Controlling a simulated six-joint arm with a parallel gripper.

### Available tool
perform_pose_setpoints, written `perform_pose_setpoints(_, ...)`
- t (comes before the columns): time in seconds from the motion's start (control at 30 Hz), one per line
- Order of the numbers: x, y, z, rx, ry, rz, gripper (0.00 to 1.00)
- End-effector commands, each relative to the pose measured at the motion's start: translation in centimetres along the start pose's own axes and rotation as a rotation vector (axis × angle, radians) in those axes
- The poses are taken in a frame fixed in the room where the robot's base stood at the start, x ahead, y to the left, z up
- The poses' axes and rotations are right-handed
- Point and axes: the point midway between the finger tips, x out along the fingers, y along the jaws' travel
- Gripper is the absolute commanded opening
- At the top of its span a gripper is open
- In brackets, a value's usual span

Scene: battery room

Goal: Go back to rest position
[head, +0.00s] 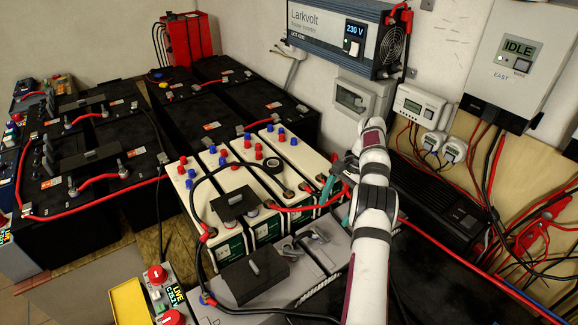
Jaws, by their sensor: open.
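My white and maroon arm reaches up from the bottom right of the centre in the head view. My gripper (329,190), dark with teal parts, is at the arm's far end, by the right end of the cream battery row (268,160). It is open, and I see nothing held in it. The arm hides part of it, and I cannot tell whether it touches the red cable (300,207) close by. No marked rest position shows.
Black batteries (95,200) linked by red cables fill the left. A grey battery (300,265) lies below the cream row. An inverter (335,35), a charge controller (422,105) and an IDLE unit (520,60) hang on the wall. Loose cables surround the arm.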

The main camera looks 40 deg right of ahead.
Motion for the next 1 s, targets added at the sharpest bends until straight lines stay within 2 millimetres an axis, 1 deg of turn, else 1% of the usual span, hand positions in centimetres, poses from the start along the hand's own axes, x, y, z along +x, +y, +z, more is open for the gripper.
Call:
perform_pose_setpoints(0.07,-0.2,-0.2,0.4,-0.008,0.002,0.002,1.00)
perform_pose_setpoints(0.13,-1.5,-1.1,2.6,-0.053,0.015,0.012,1.00)
perform_pose_setpoints(0.17,-2.3,-1.6,4.3,-0.087,0.024,0.020,1.00)
perform_pose_setpoints(0.2,-3.6,-2.3,7.4,-0.145,0.038,0.032,1.00)
perform_pose_setpoints(0.27,-5.5,-2.6,13.3,-0.252,0.064,0.055,1.00)
perform_pose_setpoints(0.3,-6.3,-2.2,17.5,-0.329,0.081,0.069,1.00)
perform_pose_setpoints(0.37,-7.0,-0.5,23.4,-0.441,0.105,0.088,1.00)
perform_pose_setpoints(0.4,-7.1,1.3,27.1,-0.515,0.119,0.098,1.00)
perform_pose_setpoints(0.47,-6.6,4.8,32.0,-0.626,0.141,0.112,1.00)
perform_pose_setpoints(0.5,-5.9,7.6,34.7,-0.699,0.153,0.119,1.00)
perform_pose_setpoints(0.53,-5.2,9.7,36.4,-0.751,0.162,0.123,1.00)
perform_pose_setpoints(0.57,-4.5,11.9,37.7,-0.801,0.170,0.127,1.00)
perform_pose_setpoints(0.6,-3.3,14.6,39.0,-0.861,0.178,0.131,1.00)
perform_pose_setpoints(0.7,-0.5,20.1,40.5,-0.980,0.193,0.136,1.00)
perform_pose_setpoints(0.73,0.2,21.3,40.7,-1.004,0.196,0.137,1.00)
perform_pose_setpoints(0.8,1.4,23.2,40.7,-1.046,0.200,0.140,1.00)
perform_pose_setpoints(0.83,1.7,23.7,40.7,-1.057,0.202,0.140,1.00)
perform_pose_setpoints(0.9,2.1,24.3,40.7,-1.068,0.203,0.140,1.00)
perform_pose_setpoints(1.0,2.2,24.3,40.7,-1.068,0.202,0.142,1.00)
